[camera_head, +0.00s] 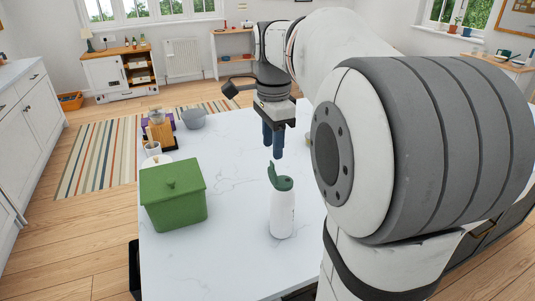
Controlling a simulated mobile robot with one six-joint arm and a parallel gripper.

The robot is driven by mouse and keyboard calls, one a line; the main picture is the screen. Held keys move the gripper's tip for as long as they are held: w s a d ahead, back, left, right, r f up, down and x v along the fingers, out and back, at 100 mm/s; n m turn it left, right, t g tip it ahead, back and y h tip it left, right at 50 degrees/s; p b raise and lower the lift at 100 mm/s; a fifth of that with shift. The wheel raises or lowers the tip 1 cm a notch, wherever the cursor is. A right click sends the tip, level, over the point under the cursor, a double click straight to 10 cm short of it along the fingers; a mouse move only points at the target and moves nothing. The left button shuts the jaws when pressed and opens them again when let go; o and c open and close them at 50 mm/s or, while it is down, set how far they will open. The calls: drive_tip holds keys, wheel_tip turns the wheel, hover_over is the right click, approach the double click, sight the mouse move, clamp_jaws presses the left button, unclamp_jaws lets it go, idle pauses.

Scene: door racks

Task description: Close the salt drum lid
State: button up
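A white drum (283,214) with a green top stands upright on the white table, near the middle of the view. I take it to be the salt drum. Its green lid flap (273,172) stands raised at the left side of the top, so the lid looks open. My gripper (273,150) points down above and behind the drum in the picture, with its dark blue fingers apart from the lid. The two fingers partly overlap from this angle, so the gap between them is unclear. I see nothing held in them.
A green lidded box (173,194) stands left of the drum on the white marbled table (230,260). Behind it are a wooden holder (162,131), a white cup (152,149) and a grey bowl (193,119). The tabletop between box and drum is clear. My arm hides the right side.

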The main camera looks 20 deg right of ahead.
sight(272, 162)
drive_tip(key=shift+f, duration=2.2)
drive_tip(key=shift+c, duration=0.3)
clamp_jaws()
